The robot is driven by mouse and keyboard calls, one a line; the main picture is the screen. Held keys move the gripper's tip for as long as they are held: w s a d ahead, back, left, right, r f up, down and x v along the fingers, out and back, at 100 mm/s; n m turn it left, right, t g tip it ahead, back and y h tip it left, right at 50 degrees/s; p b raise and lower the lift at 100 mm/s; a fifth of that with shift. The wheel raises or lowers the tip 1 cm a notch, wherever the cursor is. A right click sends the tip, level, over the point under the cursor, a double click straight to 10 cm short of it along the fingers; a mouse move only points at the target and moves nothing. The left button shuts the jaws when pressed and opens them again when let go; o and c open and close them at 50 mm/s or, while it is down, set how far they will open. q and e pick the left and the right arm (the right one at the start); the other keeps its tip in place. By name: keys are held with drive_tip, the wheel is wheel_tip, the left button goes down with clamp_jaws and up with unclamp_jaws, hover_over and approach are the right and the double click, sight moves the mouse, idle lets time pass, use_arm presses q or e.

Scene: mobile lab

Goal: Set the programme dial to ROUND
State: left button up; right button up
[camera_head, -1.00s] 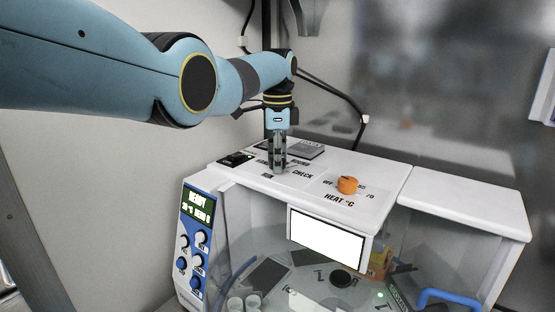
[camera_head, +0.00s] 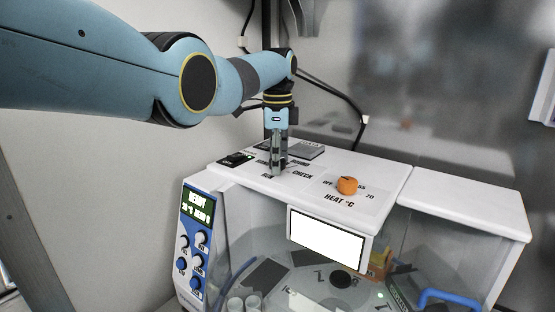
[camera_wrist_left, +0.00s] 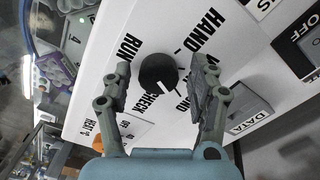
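The programme dial (camera_wrist_left: 158,72) is a round black knob with a white pointer mark, on the machine's white top. In the left wrist view the mark points down and slightly right, on the CHECK and ROUND side of the knob. RUN, HAND and CHECK labels surround it; the ROUND label is partly covered by a finger. My left gripper (camera_wrist_left: 160,80) is open, with one finger on each side of the dial and a visible gap at both sides. In the head view the left gripper (camera_head: 278,170) points straight down and hides the dial. My right gripper is out of view.
An orange HEAT knob (camera_head: 347,185) stands on the same top (camera_head: 385,180), right of the left gripper. A grey DATA block (camera_wrist_left: 245,110) and a black OFF switch (camera_wrist_left: 300,45) are near the dial. A control panel (camera_head: 194,240) reads READY on the front.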

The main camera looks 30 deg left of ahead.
use_arm(q)
wheel_tip(320, 180, up, 12)
idle(0.6)
drive_tip(key=shift+f, duration=0.1)
idle(0.4)
